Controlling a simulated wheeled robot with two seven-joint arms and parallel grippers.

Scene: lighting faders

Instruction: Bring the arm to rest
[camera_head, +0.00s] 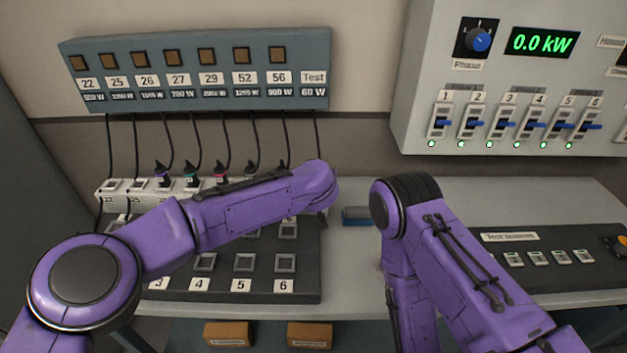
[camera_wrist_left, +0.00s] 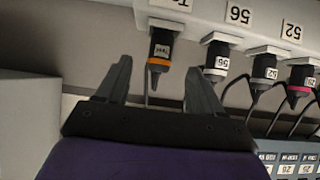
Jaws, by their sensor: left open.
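My left arm (camera_head: 250,210) reaches in from the left across the desk, bent over the black fader board. A black plug with an orange ring (camera_wrist_left: 160,50), labelled Test, hangs from the socket strip (camera_wrist_left: 215,12) just beyond the fingertips. In the head view the left gripper is mostly hidden by my own arm. My right arm (camera_head: 440,260) stands bent at the right; its gripper is out of view.
A blue-grey labelled panel (camera_head: 200,70) with hanging cables is on the wall. A grey cabinet (camera_head: 500,60) with blue faders and a 0.0 kW display is at upper right. The fader board (camera_head: 90,290) and a dark console (camera_head: 560,280) sit on the desk. A blue item (camera_head: 357,215) lies between my arms.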

